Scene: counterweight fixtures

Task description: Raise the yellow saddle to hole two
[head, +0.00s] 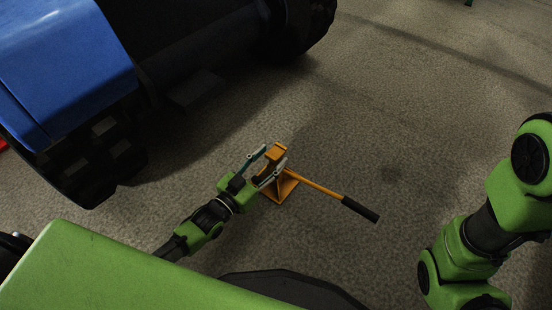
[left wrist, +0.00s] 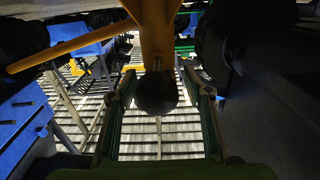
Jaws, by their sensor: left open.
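The yellow-orange stand (head: 284,187) is upright on the floor, on a flared base, with the saddle (head: 275,151) at its top. A yellow lever (head: 318,187) with a black grip runs from it to the lower right. My left gripper (head: 268,160) is open, its two fingers reaching along either side of the upper stand. In the left wrist view the open fingers (left wrist: 163,92) have a dark round part (left wrist: 156,93) between them, in front of the yellow post (left wrist: 156,40). Contact cannot be told. The holes cannot be made out. My right gripper is out of view.
A blue vehicle (head: 65,60) with big black tires (head: 90,165) stands at the upper left. A dark step-like part (head: 197,90) hangs near its underside. The concrete floor (head: 400,130) right of the stand is clear.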

